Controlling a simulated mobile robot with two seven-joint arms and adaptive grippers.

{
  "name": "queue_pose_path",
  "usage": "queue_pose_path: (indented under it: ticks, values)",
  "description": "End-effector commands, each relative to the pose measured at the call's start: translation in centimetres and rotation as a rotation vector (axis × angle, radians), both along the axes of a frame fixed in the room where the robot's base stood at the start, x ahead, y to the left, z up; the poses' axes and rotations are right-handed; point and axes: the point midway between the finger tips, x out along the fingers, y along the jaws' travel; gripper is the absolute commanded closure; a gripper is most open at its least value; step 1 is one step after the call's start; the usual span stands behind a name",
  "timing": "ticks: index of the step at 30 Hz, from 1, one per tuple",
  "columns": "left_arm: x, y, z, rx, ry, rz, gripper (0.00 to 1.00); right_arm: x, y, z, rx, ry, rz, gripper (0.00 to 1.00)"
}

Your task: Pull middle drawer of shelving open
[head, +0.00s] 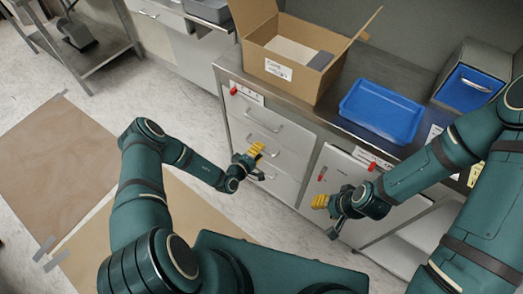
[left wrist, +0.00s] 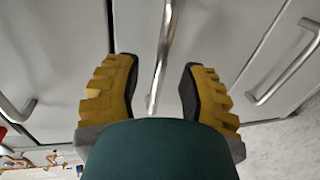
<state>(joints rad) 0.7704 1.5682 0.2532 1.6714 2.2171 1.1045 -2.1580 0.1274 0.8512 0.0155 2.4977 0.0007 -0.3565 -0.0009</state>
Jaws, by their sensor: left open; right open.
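The shelving is a white drawer unit with three stacked drawers and bar handles. The middle drawer (head: 279,154) looks shut in the head view. My left gripper (head: 250,157) is open in front of it and partly hides its handle. In the left wrist view, the metal middle handle (left wrist: 162,55) runs between the spread yellow fingers of my left gripper (left wrist: 158,95), with a gap on each side. The other two handles show at the left (left wrist: 17,110) and right (left wrist: 288,72). My right gripper (head: 330,212) is open and empty before the neighbouring cabinet.
An open cardboard box (head: 290,50) and a blue tray (head: 382,110) stand on the metal counter above. A grey bin with a blue front (head: 473,88) stands at the right. Brown floor mats (head: 50,165) lie at the left. The floor between them and the drawers is clear.

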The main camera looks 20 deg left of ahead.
Motion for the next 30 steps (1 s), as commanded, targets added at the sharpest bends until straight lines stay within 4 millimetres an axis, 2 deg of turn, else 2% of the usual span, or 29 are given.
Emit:
queue_pose_path:
  ticks: [6, 16, 17, 18, 20, 30]
  values:
    - [1.7, -0.7, -0.5, 0.001, 0.0, -0.001, 0.59, 0.1, 0.0, -0.7, 0.0, -0.004, -0.001, 0.53]
    - [2.0, -0.7, -0.4, 0.0, 0.001, -0.001, 0.59, 0.2, 0.0, -0.7, -0.001, -0.004, 0.0, 0.53]
    - [2.0, -0.7, -0.4, 0.0, 0.001, -0.001, 0.63, 0.2, 0.0, -0.7, -0.001, -0.004, 0.0, 0.53]
    - [2.0, -0.7, -0.4, 0.0, 0.001, -0.001, 0.77, 0.2, 0.0, -0.7, -0.001, -0.004, 0.0, 0.53]
    - [2.0, -0.7, -0.4, 0.0, 0.001, -0.001, 0.98, 0.2, 0.0, -0.7, 0.0, -0.004, -0.001, 0.53]
    - [1.6, -0.6, -0.3, 0.0, 0.001, 0.0, 1.0, 0.1, 0.0, -0.4, 0.0, -0.003, -0.001, 0.53]
